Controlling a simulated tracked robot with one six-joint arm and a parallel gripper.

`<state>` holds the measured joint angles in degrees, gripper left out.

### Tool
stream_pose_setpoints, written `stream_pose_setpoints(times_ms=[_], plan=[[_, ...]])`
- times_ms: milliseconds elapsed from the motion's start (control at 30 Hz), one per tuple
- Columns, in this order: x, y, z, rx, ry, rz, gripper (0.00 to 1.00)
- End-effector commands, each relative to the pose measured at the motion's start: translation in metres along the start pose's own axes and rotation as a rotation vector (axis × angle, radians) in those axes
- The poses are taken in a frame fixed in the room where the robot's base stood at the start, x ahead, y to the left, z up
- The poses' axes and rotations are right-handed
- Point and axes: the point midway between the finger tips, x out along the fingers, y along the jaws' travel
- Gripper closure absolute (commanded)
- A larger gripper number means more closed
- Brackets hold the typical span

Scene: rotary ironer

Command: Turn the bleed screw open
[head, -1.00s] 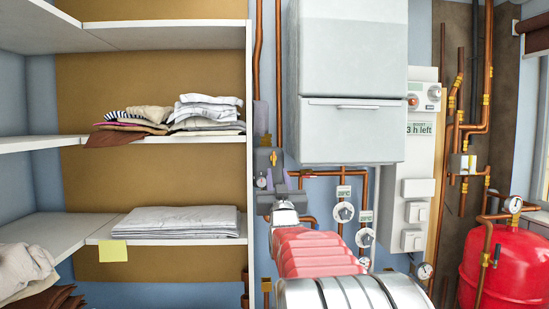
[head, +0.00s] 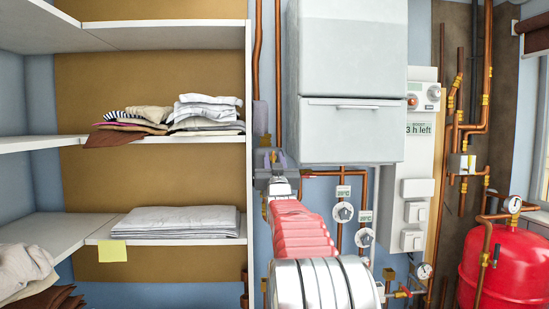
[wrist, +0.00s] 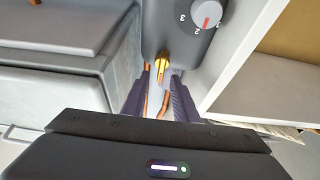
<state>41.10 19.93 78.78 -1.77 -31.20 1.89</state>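A small brass fitting (wrist: 162,67), which looks like the bleed screw, sticks out below a dark grey housing (wrist: 168,30) in the wrist view. My gripper (wrist: 161,80) has its two dark fingers apart, one on either side of the fitting. Whether either finger touches it I cannot tell. In the head view my gripper (head: 275,160) is at the copper pipes left of the white boiler, fingers pointing away from me. My own gripper and arm hide the brass fitting there.
A dial (wrist: 207,14) with a red mark sits on the housing. The shelf unit (head: 248,60) stands close on the left, the white boiler (head: 350,130) close on the right. Copper pipes (head: 278,60) run above. A red tank (head: 505,265) is far right.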

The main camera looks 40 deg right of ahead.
Motion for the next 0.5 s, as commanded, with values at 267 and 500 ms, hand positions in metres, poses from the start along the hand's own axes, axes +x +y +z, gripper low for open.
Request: stream_pose_setpoints(times_ms=[267,500], plan=[[0.017,0.0,0.0,0.0,0.0,-0.001,0.73],[0.018,-0.001,0.0,0.0,0.0,-0.001,0.73]])
